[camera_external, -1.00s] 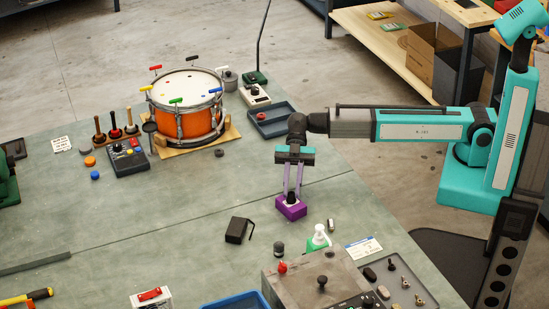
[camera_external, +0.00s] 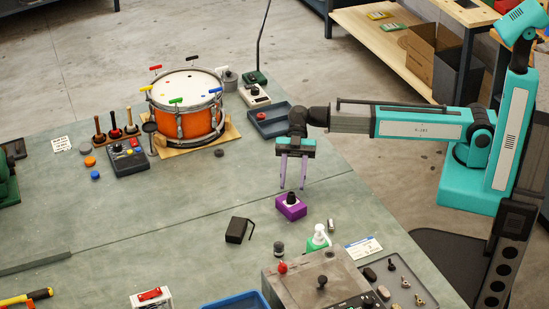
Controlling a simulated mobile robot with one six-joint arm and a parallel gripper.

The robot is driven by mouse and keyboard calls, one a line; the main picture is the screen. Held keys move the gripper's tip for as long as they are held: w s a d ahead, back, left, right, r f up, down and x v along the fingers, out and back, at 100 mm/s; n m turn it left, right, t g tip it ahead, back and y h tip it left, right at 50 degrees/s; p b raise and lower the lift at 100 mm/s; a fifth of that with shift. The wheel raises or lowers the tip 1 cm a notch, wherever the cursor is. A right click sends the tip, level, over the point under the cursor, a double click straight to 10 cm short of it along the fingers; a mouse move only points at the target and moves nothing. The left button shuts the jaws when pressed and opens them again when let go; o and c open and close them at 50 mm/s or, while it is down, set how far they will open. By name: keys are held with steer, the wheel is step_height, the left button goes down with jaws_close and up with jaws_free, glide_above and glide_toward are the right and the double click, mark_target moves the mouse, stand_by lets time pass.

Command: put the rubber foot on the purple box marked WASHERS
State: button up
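The purple box (camera_external: 291,209) stands on the green bench below my gripper. A small black piece, which looks like the rubber foot (camera_external: 291,198), rests on top of the box. My gripper (camera_external: 292,187) points down just above and behind the box. Its two purple fingers are apart with nothing between them, clear of the black piece. The marking on the box is too small to read.
A black block with a bent rod (camera_external: 237,230) lies left of the box. A small dark cylinder (camera_external: 279,248) and a white-green bottle (camera_external: 318,238) stand in front. The orange drum (camera_external: 187,118) is at the back left.

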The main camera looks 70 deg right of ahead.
steer(key=b+v, duration=0.1)
steer(key=v, duration=0.8)
steer(key=shift+d, duration=0.1)
stand_by(0.5)
